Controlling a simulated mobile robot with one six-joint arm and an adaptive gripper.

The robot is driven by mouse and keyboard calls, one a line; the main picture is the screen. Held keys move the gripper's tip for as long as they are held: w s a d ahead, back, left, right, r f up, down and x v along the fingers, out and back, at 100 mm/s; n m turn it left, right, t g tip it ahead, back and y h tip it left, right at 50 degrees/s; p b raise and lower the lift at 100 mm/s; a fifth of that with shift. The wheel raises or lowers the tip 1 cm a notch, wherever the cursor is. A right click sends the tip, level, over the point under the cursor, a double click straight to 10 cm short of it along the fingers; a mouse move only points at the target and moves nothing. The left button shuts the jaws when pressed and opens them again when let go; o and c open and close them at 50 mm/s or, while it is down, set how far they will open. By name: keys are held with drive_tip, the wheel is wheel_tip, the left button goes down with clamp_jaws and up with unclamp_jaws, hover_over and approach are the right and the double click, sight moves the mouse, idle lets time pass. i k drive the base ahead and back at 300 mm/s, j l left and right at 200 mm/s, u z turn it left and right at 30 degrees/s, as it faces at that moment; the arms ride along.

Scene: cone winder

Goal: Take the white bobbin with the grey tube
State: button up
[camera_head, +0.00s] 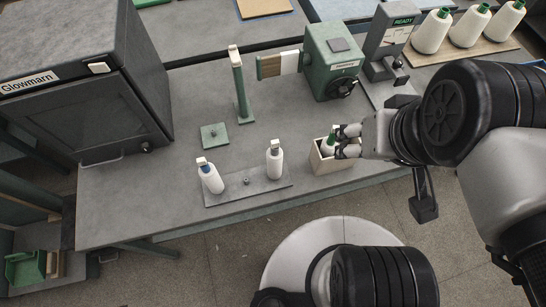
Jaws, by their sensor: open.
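The left bobbin (211,179) looks tilted; the right bobbin (274,164) looks upright. Which one is meant by the grey tube, I cannot tell. My gripper (342,141) is open, to the right of both bobbins, at the top of a small cream box (325,165). A white piece with a green tube (331,139) shows in the box beside my fingertips; whether they touch it is unclear.
A small peg stands on the plate between the bobbins. Behind are a green post (240,90), a green square base (214,135) and a green winder (332,65). A dark cabinet (85,75) is at left. White cones (432,32) stand at upper right.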

sight(274, 157)
drive_tip(key=k+j+u, duration=0.15)
drive_tip(key=u, duration=0.45)
drive_tip(key=i+j+u, duration=0.15)
drive_tip(key=j, duration=0.95)
drive_tip(key=k+l+z, duration=0.2)
drive_tip(key=l, duration=0.2)
